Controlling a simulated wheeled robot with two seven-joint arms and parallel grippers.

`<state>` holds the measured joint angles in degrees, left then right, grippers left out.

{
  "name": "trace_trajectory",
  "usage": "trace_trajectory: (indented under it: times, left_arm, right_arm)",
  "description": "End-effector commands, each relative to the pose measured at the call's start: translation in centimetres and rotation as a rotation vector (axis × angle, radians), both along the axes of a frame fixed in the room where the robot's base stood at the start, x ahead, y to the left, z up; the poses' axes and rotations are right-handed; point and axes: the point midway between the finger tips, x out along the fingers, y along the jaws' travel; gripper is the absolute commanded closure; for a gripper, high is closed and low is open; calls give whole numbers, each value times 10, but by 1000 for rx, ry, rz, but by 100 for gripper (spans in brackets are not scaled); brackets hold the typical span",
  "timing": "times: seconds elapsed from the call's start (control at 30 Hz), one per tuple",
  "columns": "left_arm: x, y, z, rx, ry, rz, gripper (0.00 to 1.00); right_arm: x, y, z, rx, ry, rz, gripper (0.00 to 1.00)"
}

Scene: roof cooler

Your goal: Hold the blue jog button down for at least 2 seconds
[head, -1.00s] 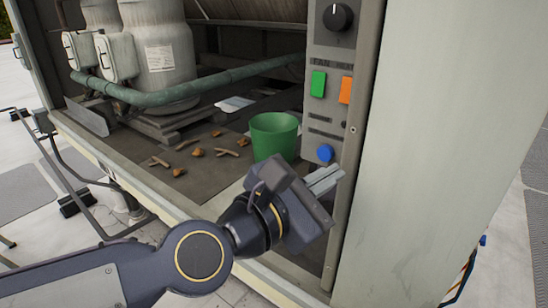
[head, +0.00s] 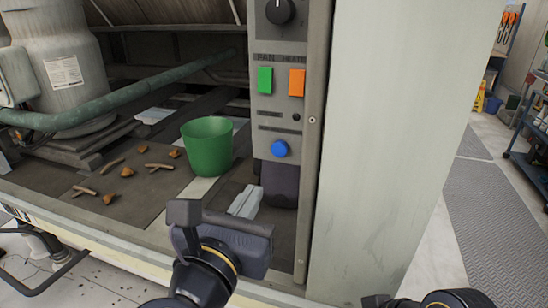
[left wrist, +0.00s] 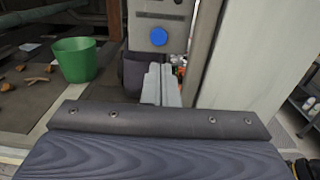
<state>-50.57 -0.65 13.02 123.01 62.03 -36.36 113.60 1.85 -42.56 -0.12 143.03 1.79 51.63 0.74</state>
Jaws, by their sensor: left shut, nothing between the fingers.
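The round blue jog button (head: 279,148) sits low on the grey control panel (head: 266,107), below the green and orange switches. It also shows in the left wrist view (left wrist: 159,36), above my fingertips. My left gripper (head: 246,200) is shut and empty, its pale fingers together. In the head view its tips appear below and left of the button, apart from it. The fingers also show in the left wrist view (left wrist: 160,84), pointing forward under the button. Only a dark part of my right arm shows at the bottom right of the head view; its fingers are hidden.
A green bucket (head: 207,146) stands left of the panel on the cabinet floor, with twigs and brown leaves farther left. A black dial (head: 280,11) tops the panel. A wide pale cabinet wall (head: 375,150) rises on its right.

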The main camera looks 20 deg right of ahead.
Motion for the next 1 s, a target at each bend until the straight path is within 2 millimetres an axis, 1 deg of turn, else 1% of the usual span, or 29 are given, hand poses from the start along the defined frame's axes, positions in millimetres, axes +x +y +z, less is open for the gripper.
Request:
trace_trajectory:
  times: [0.03, 0.3, 0.5, 0.7, 1.0]
  left_arm:
    - [9, -6, -2, 3, 3, 1, 100]
    - [58, -38, 0, 3, 3, 0, 100]
    - [86, -57, 0, 2, 2, 0, 100]
    - [100, -66, 0, 2, -1, -1, 100]
    - [102, -67, -1, 1, -1, -1, 100]
  right_arm:
    - [0, 0, 0, 0, 0, 0, 100]
    - [0, 0, 8, 0, 0, 0, 100]
    - [0, 0, 16, 0, 0, 0, 100]
    - [0, 0, 19, 0, 0, 0, 100]
    - [0, 0, 19, 0, 0, 0, 100]
